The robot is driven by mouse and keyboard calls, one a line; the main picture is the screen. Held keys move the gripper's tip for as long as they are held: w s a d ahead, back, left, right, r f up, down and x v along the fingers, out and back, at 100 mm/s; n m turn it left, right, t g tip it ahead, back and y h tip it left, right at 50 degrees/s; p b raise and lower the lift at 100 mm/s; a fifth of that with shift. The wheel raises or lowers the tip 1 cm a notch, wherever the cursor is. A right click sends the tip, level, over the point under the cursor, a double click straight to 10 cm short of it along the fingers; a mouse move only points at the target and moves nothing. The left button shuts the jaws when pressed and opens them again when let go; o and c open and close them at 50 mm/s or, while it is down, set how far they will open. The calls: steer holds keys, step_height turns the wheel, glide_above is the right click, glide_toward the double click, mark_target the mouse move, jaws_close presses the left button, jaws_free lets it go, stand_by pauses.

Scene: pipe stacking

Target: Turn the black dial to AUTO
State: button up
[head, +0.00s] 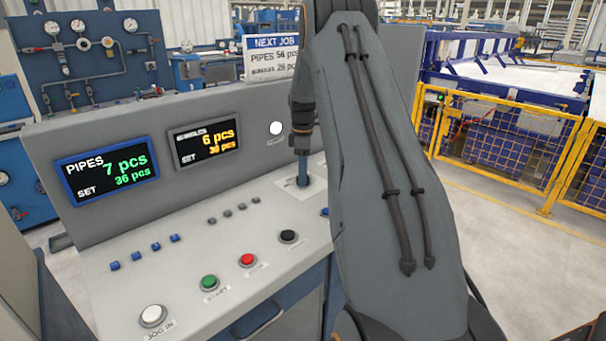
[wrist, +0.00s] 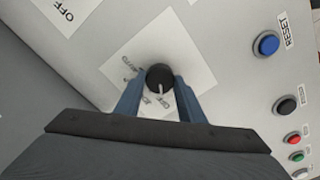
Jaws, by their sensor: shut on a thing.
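The black dial (wrist: 160,77) sits on a white label plate (wrist: 198,62) on the sloped console in the wrist view. Its white pointer line points down the picture, toward my gripper. The lettering on the plate is partly hidden and too small to read surely. My gripper (wrist: 158,92) has a blue finger on each side of the dial and is shut on it. In the head view my gripper (head: 303,180) reaches down to the plate, and the dial is hidden there by the fingers.
A blue button (wrist: 266,43) labelled RESET lies near the dial. A black button (head: 289,237), red button (head: 248,260), green button (head: 209,283) and white button (head: 152,316) line the console's front. A PIPES display (head: 107,171) stands behind. Yellow fencing (head: 500,146) is at right.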

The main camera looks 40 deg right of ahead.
steer(key=shift+m, duration=0.3)
steer(key=m+b, duration=0.1)
steer(key=m, duration=0.4)
steer(key=shift+m+b, duration=0.3)
steer(key=m+b, duration=0.1)
steer(key=m, duration=0.4)
steer(key=shift+m, duration=0.3)
steer(key=m+b, duration=0.1)
steer(key=m, duration=0.5)
steer(key=shift+d, duration=0.1)
steer(key=m, duration=0.5)
steer(key=shift+w+r+m+b, duration=0.1)
steer(key=shift+r+m+b, duration=0.05)
steer(key=shift+m+b, duration=0.2)
steer(key=shift+m, duration=0.25)
steer(key=o, duration=1)
steer(key=shift+o, duration=0.2)
